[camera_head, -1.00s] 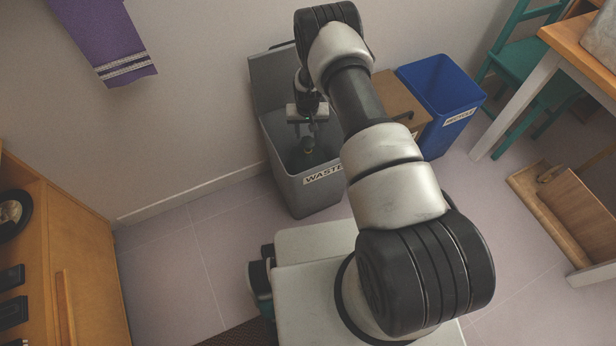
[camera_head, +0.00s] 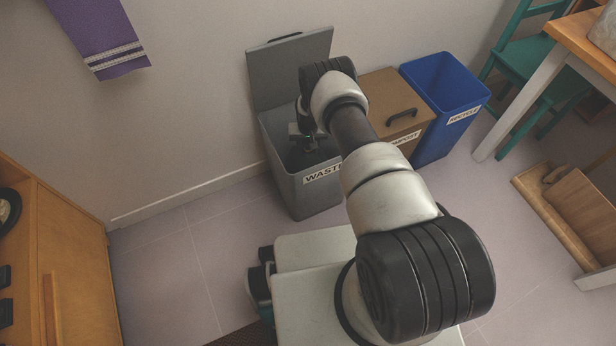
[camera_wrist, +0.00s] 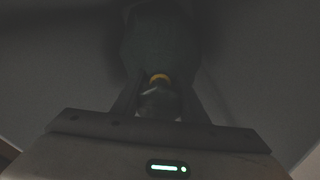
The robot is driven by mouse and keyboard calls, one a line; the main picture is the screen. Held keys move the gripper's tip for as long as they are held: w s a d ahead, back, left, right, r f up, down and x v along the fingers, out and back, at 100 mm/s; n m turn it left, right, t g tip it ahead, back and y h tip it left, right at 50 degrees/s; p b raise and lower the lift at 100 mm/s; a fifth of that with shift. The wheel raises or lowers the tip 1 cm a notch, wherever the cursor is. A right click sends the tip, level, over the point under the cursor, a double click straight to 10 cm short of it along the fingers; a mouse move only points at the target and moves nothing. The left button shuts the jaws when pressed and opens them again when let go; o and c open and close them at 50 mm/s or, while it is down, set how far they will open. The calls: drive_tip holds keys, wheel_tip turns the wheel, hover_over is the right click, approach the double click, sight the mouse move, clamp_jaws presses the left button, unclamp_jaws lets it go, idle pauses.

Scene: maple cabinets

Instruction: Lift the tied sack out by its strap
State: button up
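The dark tied sack (camera_wrist: 160,45) is inside the grey waste bin (camera_head: 318,190), seen dimly in the wrist view. A yellow-orange band (camera_wrist: 158,78) circles its neck, with a paler gathered top (camera_wrist: 158,103) nearer the camera. My gripper (camera_wrist: 161,86) is down in the bin mouth. Its two fingers stand apart, one on each side of the neck and band. I cannot tell whether they touch it. In the head view my gripper (camera_head: 308,146) is partly hidden by the arm and bin, and the sack is not clearly visible.
The bin's grey lid (camera_head: 290,68) stands open against the wall. A brown compost bin (camera_head: 385,97) with a closed, handled lid is right of it, then a blue recycle bin (camera_head: 442,90). A green chair (camera_head: 530,70) and table (camera_head: 575,35) are farther right.

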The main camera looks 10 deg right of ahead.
drive_tip(key=shift+c, duration=0.4)
clamp_jaws()
drive_tip(key=shift+w+r, duration=0.1)
idle(0.8)
